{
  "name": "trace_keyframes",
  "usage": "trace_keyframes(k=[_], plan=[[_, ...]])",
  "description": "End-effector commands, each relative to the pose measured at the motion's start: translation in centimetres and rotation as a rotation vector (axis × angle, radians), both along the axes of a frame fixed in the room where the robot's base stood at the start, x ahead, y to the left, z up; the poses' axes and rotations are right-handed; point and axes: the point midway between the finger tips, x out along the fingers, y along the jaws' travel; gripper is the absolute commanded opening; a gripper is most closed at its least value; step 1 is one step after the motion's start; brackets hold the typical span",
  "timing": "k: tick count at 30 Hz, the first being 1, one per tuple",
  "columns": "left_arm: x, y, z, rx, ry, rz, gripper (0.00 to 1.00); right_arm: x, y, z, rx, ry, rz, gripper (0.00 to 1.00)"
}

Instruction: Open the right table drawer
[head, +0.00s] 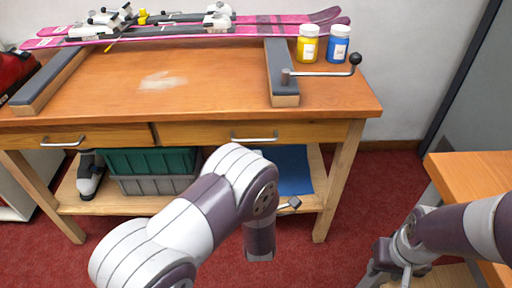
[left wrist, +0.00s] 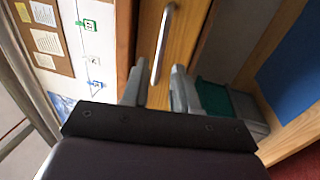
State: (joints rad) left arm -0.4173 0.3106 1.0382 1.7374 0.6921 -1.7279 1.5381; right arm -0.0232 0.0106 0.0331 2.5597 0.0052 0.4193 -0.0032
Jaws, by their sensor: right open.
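The right table drawer (head: 300,131) is a wooden front under the bench top, and it looks closed. I cannot tell how far the fingertips are from the handle. In the head view the left hand is mostly hidden by my arm. My right gripper (head: 388,277) is open and empty at the lower right, away from the drawer.
The left drawer (head: 110,134) is closed. A green crate (head: 150,160) and a blue item (head: 292,170) are on the lower shelf. Skis, a yellow jar (head: 308,45) and a blue jar (head: 338,46) are on top. Another wooden table (head: 470,172) stands at right.

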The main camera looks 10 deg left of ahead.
Motion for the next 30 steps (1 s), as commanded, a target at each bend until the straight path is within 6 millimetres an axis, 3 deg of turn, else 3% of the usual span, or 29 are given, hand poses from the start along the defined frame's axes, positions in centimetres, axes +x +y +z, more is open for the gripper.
trace_keyframes(k=[6,10,20,23,30], plan=[[4.8,1.5,0.8,0.001,0.001,0.003,0.29,0.0,0.0,-1.0,0.000,0.001,0.000,0.43],[6.5,1.9,1.2,0.000,0.001,0.001,0.29,0.0,0.0,-1.2,0.000,0.001,0.000,0.43],[7.1,2.0,1.4,0.003,0.004,-0.001,0.29,0.0,0.0,-1.2,0.000,0.001,0.000,0.43],[7.1,2.0,1.4,0.002,0.004,0.000,0.00,0.0,0.0,-1.2,0.000,0.001,0.000,0.43],[7.1,2.0,1.4,0.002,0.005,0.000,0.00,0.0,0.0,-1.3,0.000,0.001,0.000,0.43]])
